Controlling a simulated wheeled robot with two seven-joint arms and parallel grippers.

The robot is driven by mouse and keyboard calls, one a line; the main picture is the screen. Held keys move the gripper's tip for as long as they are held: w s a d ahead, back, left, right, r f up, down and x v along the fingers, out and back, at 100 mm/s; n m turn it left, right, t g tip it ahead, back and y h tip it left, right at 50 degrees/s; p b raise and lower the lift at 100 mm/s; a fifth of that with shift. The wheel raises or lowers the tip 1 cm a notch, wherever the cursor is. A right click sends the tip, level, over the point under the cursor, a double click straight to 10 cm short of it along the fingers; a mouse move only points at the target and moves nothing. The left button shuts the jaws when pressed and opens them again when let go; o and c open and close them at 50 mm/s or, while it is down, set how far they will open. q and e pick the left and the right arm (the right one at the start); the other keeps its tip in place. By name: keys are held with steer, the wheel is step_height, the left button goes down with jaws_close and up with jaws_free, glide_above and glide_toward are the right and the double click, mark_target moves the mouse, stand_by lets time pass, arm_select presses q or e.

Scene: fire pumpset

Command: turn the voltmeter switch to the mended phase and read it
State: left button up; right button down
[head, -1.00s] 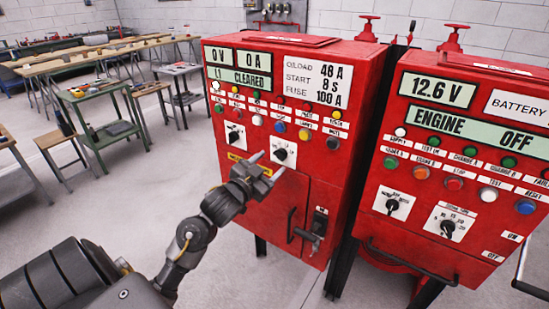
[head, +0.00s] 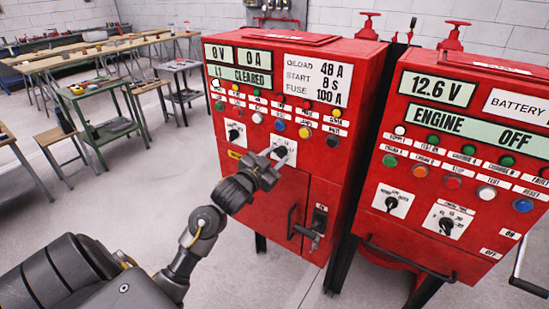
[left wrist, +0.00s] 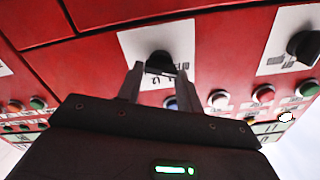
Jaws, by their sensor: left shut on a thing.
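The left red cabinet (head: 262,205) has displays reading "0 V" (head: 220,54), "0 A" (head: 254,59) and "L1 CLEARED" (head: 239,77). Under its lamps and buttons are two rotary switches on white plates. My left gripper (head: 278,154) is at the right-hand switch and covers much of it in the head view. In the left wrist view its fingers are shut on that switch's black knob (left wrist: 160,62), in front of the white plate (left wrist: 178,38). The plate's lettering is too small to read surely. The other switch (head: 235,133) stands free to the left. My right gripper is not in view.
Lamps and buttons sit just above the switch. A door handle (head: 293,222) and an isolator lever (head: 312,233) stick out below. A second red cabinet (head: 420,240), showing "12.6 V" (head: 437,90) and "ENGINE OFF" (head: 474,130), stands to the right. Workbenches are at back left.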

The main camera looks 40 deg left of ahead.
arm_select(q)
steer(key=shift+m, duration=0.3)
steer(key=m+b, duration=0.1)
steer(key=m, duration=0.2)
steer(key=shift+f, duration=0.1)
steer(key=m+b, duration=0.1)
steer(key=m, duration=0.4)
steer(key=shift+d+b, duration=0.1)
steer(key=shift+b, duration=0.2)
stand_by(0.4)
steer(key=o, duration=1)
